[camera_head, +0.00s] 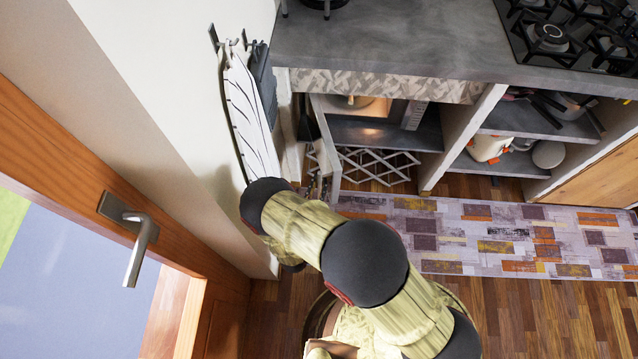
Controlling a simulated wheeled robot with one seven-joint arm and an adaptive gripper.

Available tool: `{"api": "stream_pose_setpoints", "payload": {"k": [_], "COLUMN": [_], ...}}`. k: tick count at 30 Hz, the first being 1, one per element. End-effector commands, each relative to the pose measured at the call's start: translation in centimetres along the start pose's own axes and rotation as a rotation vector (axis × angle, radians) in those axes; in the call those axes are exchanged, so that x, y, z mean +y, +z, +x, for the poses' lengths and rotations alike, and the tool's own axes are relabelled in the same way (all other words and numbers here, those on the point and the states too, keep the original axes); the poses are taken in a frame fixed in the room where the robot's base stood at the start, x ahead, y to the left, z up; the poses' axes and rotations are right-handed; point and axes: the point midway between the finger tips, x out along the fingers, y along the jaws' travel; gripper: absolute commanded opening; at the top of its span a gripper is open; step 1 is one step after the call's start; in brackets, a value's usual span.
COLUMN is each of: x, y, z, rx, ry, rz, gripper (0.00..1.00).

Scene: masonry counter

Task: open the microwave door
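The microwave (413,115) sits on a shelf under the grey counter, left of centre. Its lit interior (375,107) shows, with a round plate inside. Its door (327,150) stands swung open on the left side, edge towards me, sticking out from the shelf. My arm reaches up from the bottom of the picture towards the door. My gripper (314,183) is small and partly hidden beside the left, outer face of the door, near its front end. I cannot tell whether its fingers touch the door or whether they are open or shut.
A wall with a hanging ironing board (246,115) stands close to the left of my arm. A wooden door with a handle (138,246) is at the lower left. A wire rack (375,166) is below the microwave. A patterned rug (500,238) lies on open floor to the right.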

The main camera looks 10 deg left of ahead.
Motion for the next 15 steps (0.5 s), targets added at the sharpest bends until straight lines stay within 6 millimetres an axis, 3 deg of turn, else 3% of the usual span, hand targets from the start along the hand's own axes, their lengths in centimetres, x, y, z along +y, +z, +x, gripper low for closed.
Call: {"api": "stream_pose_setpoints", "payload": {"k": [8, 15], "x": [-0.2, -0.3], "y": [-0.1, -0.1], "z": [-0.2, -3.4], "rx": [0.002, 0.001], "ry": [-0.002, -0.007], "rz": [0.003, 0.001], "gripper": [0.17, 0.17]}}
